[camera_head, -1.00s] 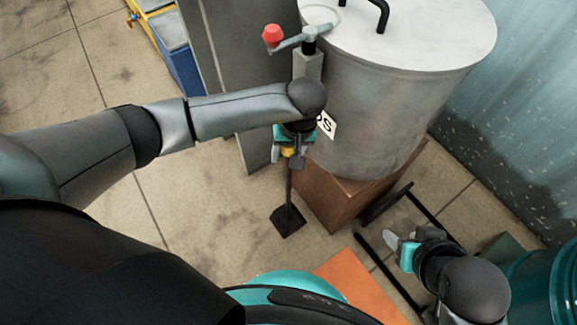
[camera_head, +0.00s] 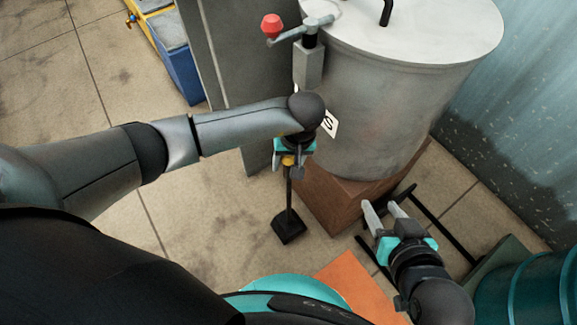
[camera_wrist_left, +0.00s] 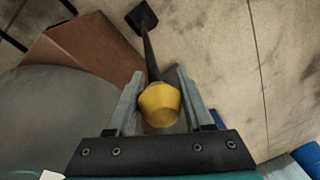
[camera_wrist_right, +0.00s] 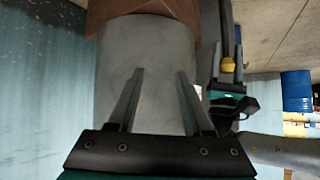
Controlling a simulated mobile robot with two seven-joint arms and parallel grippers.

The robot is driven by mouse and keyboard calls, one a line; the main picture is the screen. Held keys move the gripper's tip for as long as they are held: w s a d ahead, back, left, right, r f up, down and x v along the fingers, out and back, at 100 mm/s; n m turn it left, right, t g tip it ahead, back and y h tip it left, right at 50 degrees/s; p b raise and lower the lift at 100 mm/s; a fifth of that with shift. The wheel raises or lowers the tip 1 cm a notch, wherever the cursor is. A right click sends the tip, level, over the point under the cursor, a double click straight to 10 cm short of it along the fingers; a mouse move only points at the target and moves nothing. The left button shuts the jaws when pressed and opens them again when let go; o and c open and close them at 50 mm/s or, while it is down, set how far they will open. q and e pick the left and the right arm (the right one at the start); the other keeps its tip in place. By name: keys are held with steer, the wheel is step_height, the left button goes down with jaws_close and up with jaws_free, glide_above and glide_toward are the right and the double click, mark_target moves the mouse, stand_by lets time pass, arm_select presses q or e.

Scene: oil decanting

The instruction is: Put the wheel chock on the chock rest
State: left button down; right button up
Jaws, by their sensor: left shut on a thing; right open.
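The wheel chock appears to be a black block (camera_head: 289,227) on a thin dark rod topped by a yellow grip (camera_wrist_left: 160,104). My left gripper (camera_head: 291,165) is shut on the yellow grip, with the rod and block hanging below. The block is close over the floor; I cannot tell whether it touches. In the left wrist view the block (camera_wrist_left: 142,17) shows beyond the fingers. My right gripper (camera_head: 380,207) is open and empty, in front of the brown base under the large grey tank. I cannot surely identify the chock rest.
The grey tank (camera_head: 375,110) stands on a brown base (camera_head: 335,203), right of the chock. A red-knobbed lever (camera_head: 271,25) is at its top. An orange plate (camera_head: 357,282) lies in front. Black rails (camera_head: 440,222) and a green drum (camera_head: 535,288) are at right. Floor left of the chock is clear.

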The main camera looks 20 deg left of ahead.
arm_select(q)
steer(key=shift+w+d+f+b, duration=0.15)
steer(key=shift+w+f+b, duration=0.05)
steer(key=shift+f+b, duration=0.65)
arm_select(e)
steer(key=a+t, duration=0.1)
steer(key=a+t+y, duration=0.1)
steer(key=a+r+t, duration=0.1)
steer(key=shift+w+r+y, duration=0.1)
steer(key=shift+w+y, duration=0.3)
arm_select(q)
steer(key=shift+f, duration=0.15)
steer(key=shift+c, duration=1.5)
jaws_free()
arm_select(e)
steer(key=shift+a+r, duration=0.1)
